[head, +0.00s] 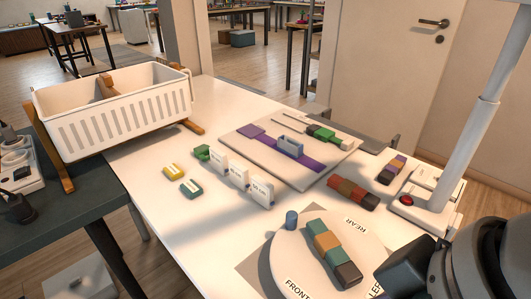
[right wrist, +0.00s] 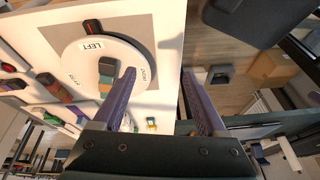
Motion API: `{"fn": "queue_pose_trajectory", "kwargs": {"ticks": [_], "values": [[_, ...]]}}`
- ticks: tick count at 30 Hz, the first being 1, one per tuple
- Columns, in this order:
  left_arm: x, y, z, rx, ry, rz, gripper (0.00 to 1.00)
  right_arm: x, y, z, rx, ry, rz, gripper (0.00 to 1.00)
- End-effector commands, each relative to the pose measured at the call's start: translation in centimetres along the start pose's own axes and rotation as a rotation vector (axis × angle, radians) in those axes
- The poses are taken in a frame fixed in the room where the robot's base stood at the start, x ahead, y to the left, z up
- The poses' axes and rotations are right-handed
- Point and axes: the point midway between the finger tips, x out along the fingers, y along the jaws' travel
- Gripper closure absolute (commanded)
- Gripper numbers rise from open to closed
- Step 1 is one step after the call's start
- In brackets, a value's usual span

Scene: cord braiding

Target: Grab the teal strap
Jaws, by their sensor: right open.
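A round white turntable (head: 277,262) carries a row of joined coloured segments, with a teal segment (head: 316,227), an orange one, a green one and a dark end block (head: 348,273). A separate small teal piece with a pale label (head: 190,187) lies flat on the table beside a similar yellow one (head: 173,171). I cannot tell which teal thing is the strap. My right gripper (right wrist: 161,92) is open and empty, its purple fingers wide apart. In the right wrist view the turntable (right wrist: 128,58) lies beyond the left finger. My left gripper is not in view.
A white slotted basket (head: 110,112) stands at the back left. A pale board (head: 245,157) holds a purple strip and green tool. White label cards (head: 238,178) stand mid-table. A red-brown strip (head: 352,193) and a lamp base (head: 425,212) are at the right. The table's front left is clear.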

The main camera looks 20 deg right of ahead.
Motion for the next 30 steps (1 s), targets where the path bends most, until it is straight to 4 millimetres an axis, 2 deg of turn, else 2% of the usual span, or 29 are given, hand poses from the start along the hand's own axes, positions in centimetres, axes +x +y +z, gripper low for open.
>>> {"fn": "queue_pose_trajectory", "kwargs": {"ticks": [1, 2, 3, 6, 10, 15, 19, 23, 26, 30], "values": [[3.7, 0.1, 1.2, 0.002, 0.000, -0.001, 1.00, 3.9, -0.2, -0.1, -0.023, 0.007, -0.023, 0.25], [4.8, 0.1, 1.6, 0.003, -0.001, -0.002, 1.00, 5.1, -0.6, -0.6, -0.038, 0.006, -0.044, 0.25], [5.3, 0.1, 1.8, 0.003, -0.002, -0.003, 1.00, 5.9, -1.0, -1.5, -0.056, -0.001, -0.068, 0.25], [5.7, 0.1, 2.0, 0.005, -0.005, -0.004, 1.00, 6.5, -1.4, -3.6, -0.088, -0.044, -0.101, 0.25], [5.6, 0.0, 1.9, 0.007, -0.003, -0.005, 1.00, 6.1, 0.1, -6.1, -0.087, -0.135, -0.079, 0.25], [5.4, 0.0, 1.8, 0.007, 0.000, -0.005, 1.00, 3.8, 4.9, -9.0, 0.025, -0.253, 0.022, 0.25], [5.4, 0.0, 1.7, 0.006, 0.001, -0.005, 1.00, 1.7, 8.1, -10.4, 0.142, -0.305, 0.086, 0.25], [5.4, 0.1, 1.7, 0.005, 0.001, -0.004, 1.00, 0.3, 9.8, -11.1, 0.219, -0.328, 0.116, 0.25], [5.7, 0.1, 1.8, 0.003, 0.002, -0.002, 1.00, 0.8, 10.2, -10.9, 0.241, -0.338, 0.122, 0.25], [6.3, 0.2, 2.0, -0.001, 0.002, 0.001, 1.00, 2.9, 10.3, -10.1, 0.241, -0.338, 0.121, 0.25]]}}
